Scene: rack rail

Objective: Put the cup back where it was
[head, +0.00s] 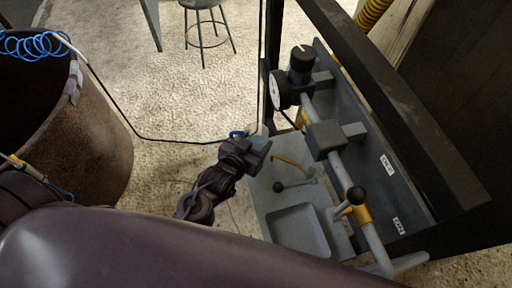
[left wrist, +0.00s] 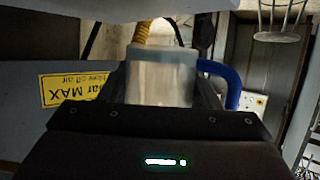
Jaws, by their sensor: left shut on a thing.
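My left gripper (head: 257,143) is shut on a pale, translucent cup (head: 262,131), at the back left corner of the grey shelf. A blue part, which looks like the cup's handle (head: 238,134), shows beside the gripper. In the left wrist view the cup (left wrist: 161,78) stands between the fingers, with its blue handle (left wrist: 226,80) on the right. The cup's lower part is hidden by the gripper, and I cannot tell whether it touches the shelf. My right gripper is not in view.
The grey shelf (head: 262,198) has an empty-looking square recess (head: 299,232) and a small lever (head: 292,184). A pipe (head: 340,174) with a gauge (head: 279,90) and yellow valve (head: 357,214) runs above it. A rusty barrel (head: 100,150) stands left; a stool (head: 207,22) is behind.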

